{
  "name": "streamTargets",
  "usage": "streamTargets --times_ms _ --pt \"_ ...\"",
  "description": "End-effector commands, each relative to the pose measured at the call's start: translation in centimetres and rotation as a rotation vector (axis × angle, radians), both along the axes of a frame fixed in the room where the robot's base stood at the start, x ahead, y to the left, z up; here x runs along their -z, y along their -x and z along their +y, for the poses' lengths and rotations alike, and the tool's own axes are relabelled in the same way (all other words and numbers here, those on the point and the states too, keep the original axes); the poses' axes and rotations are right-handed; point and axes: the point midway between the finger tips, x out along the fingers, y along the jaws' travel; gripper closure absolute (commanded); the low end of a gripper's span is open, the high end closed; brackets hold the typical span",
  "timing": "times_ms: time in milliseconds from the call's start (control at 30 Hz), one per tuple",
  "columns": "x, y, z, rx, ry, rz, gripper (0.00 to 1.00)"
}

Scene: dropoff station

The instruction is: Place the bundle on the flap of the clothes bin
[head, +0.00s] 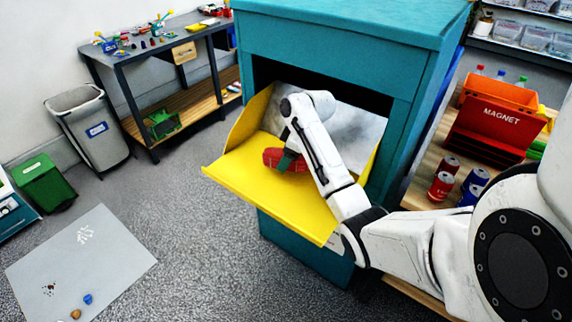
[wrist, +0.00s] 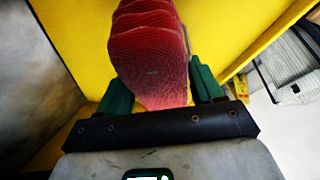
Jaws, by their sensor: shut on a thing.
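The clothes bin (head: 335,45) is a teal cabinet in the middle of the head view. Its yellow flap (head: 240,185) is tipped open like a tray. The bundle (head: 272,156) is red and folded, low over or on the flap beside my arm. I cannot tell whether it touches the flap. In the wrist view the bundle (wrist: 150,50) lies between the green fingers of my gripper (wrist: 155,95), with the yellow flap (wrist: 225,25) behind it. My gripper is shut on the bundle. My arm hides part of the flap in the head view.
A shelf at the right holds soda cans (head: 443,180) and a red magnet box (head: 495,120). A workbench (head: 165,45), a grey bin (head: 90,125) and a green bin (head: 43,183) stand at the left. A grey mat (head: 80,255) lies on otherwise open floor.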

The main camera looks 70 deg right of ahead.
Motion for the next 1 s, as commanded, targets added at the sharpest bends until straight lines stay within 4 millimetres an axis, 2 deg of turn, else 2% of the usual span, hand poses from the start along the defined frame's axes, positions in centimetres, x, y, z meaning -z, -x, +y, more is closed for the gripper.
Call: streamTargets --times_ms 300,667,700,933,1000 --pt "3.3 -0.2 -0.3 0.000 0.001 0.001 0.69" --pt "3.8 -0.3 -0.2 0.000 0.000 0.000 0.69" --pt "3.8 -0.2 -0.2 0.000 0.000 0.001 0.32" --pt "3.7 -0.2 -0.2 0.000 0.000 0.001 0.10" --pt "3.7 -0.2 -0.2 0.000 0.000 0.001 0.08"
